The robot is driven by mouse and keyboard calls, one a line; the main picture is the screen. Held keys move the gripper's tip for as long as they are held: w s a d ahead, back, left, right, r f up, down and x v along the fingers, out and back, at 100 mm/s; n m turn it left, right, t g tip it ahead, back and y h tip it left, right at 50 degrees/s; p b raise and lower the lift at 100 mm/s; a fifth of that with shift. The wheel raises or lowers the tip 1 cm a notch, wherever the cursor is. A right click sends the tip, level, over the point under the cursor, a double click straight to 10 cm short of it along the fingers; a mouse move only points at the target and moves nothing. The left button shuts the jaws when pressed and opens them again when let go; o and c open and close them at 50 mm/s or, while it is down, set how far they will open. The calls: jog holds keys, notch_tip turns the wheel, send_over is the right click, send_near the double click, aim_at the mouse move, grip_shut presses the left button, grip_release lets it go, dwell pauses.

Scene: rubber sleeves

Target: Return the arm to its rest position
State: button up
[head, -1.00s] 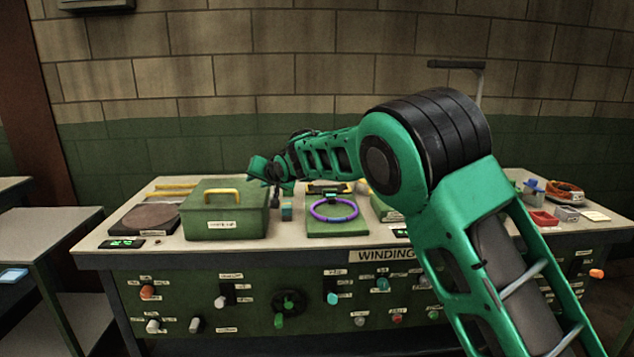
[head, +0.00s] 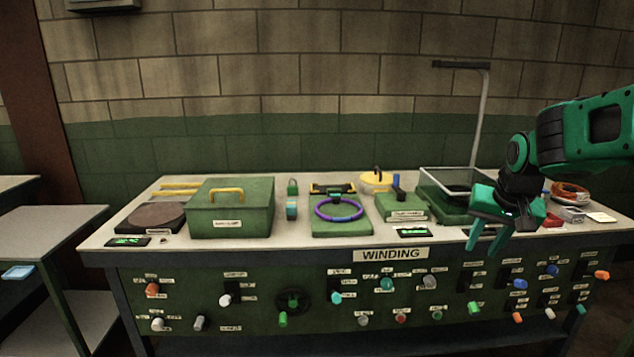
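My gripper (head: 485,245) is at the right of the head view, in front of the bench's right part. Its green fingers point down and stand apart with nothing seen between them. My arm comes in from the right edge. The gripper hides part of the bench top and of the clear-sided tray behind it.
The bench (head: 350,243) carries a green box (head: 230,212) with a yellow handle, a purple ring (head: 339,208) on a green plate, a smaller green box (head: 402,207) and a clear-sided tray (head: 440,186). A tall grey post (head: 481,115) stands behind. Knobs line the front.

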jog(key=s+d+f+g, duration=0.1)
jog(key=s+f+g, duration=0.1)
jog(key=s, duration=1.3)
jog(key=s+d+f+m+g+y, duration=0.1)
jog(key=s+f, duration=0.3)
jog(key=s, duration=1.1)
jog(key=shift+s+d+f+g, duration=0.2)
jog(key=shift+s+d+g, duration=0.2)
jog(key=shift+d+g, duration=0.4)
jog(key=shift+a, duration=0.1)
jog(key=shift+w+f, duration=0.25)
jog(key=shift+w, duration=0.35)
